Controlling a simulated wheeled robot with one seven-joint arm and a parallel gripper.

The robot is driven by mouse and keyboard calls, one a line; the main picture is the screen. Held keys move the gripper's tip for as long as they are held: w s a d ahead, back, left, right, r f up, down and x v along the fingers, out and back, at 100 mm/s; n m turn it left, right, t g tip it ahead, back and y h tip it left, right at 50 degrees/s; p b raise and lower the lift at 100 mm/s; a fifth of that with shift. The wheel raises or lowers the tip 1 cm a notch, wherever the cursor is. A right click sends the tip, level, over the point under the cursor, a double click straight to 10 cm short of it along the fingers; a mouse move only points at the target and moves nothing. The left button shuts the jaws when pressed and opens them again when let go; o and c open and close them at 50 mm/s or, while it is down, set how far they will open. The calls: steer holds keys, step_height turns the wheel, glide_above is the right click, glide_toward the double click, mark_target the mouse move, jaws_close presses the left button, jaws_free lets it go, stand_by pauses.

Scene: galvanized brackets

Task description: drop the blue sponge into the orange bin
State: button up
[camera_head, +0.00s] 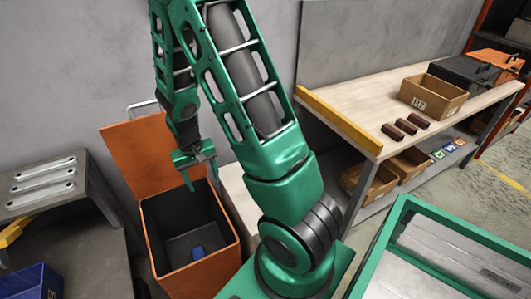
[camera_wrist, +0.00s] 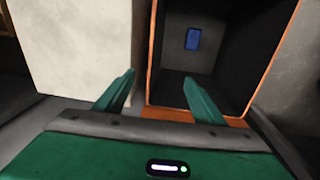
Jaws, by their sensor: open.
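The orange bin (camera_head: 152,242) stands on the floor at the lower left in the head view, with its lid (camera_head: 140,150) raised at the back. The blue sponge (camera_head: 197,253) lies inside the bin on its dark floor. In the wrist view the sponge (camera_wrist: 193,39) shows deep within the bin (camera_wrist: 150,60). My gripper (camera_head: 200,182) is above the back of the bin, pointing down, its green fingers apart and empty. In the wrist view the open fingers (camera_wrist: 160,95) have nothing between them.
A workbench (camera_head: 345,97) at the right carries a cardboard box (camera_head: 432,97) and several dark brown blocks (camera_head: 405,127). A grey metal bench (camera_head: 45,185) stands at the left, with a blue crate (camera_head: 35,283) below it. A pale block (camera_wrist: 80,50) is beside the bin.

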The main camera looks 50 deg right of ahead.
steer(key=s+d+r, duration=0.2)
steer(key=s+r, duration=0.9)
steer(key=s, duration=0.1)
steer(key=s+d+r+m+y, duration=0.1)
steer(key=s+r, duration=1.1)
steer(key=s, duration=0.1)
steer(key=shift+d+m, duration=0.3)
steer(key=shift+d, duration=0.05)
